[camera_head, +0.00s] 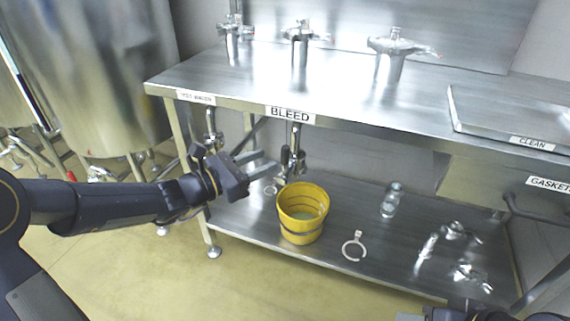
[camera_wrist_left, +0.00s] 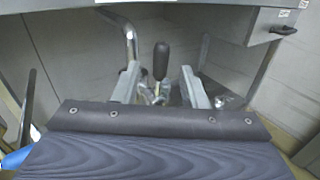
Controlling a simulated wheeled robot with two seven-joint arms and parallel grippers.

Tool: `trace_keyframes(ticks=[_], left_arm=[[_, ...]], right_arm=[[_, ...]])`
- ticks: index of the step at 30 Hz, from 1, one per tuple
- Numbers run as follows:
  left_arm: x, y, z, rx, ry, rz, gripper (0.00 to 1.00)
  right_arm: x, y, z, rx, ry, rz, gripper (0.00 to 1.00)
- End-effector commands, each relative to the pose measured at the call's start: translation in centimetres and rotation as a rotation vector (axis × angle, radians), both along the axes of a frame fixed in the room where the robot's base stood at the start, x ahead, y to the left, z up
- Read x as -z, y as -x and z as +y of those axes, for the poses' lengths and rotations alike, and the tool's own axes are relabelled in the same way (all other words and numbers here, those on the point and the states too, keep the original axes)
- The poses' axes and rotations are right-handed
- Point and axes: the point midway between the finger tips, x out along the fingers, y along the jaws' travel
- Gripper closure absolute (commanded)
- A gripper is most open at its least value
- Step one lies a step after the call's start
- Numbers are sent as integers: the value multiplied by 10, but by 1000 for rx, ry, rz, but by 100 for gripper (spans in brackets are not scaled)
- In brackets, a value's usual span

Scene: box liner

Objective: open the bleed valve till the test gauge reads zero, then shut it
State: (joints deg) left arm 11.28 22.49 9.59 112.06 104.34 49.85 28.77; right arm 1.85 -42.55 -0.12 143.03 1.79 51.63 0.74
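The bleed valve (camera_head: 293,153) hangs on a metal pipe under the table edge, below the BLEED label (camera_head: 290,115). My left gripper (camera_head: 268,163) is just left of it, above the yellow bucket's rim. In the left wrist view my left gripper (camera_wrist_left: 160,88) is open, its two fingers apart. A black-handled lever (camera_wrist_left: 160,62) stands upright in the gap between them, beyond the tips as far as I can tell; contact is unclear. My right gripper (camera_head: 450,312) is only partly in view at the bottom right edge. No readable gauge dial shows.
A yellow bucket (camera_head: 303,233) with pale liquid stands on the lower shelf (camera_head: 330,262) below the valve. The tabletop (camera_head: 250,85) overhangs my left gripper. A second pipe (camera_head: 211,130) hangs left.

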Motion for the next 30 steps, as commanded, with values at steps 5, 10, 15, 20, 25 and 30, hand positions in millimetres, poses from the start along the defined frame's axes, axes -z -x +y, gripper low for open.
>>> trace_keyframes(ticks=[5,10,15,20,25,30], left_arm=[[0,-16,-24,7,-1,-3,61],[0,-32,-44,6,-2,-4,61],[-1,-41,-54,4,-3,-3,61],[-2,-43,-57,3,-4,-3,61],[-2,-43,-56,3,-4,-3,65],[-2,-42,-56,3,-4,-3,87]], right_arm=[[7,0,0,0,0,-1,59],[12,0,0,0,0,0,59],[14,0,0,0,0,0,59],[14,0,0,0,0,0,59],[14,0,0,0,0,0,59],[14,0,0,0,0,0,59]])
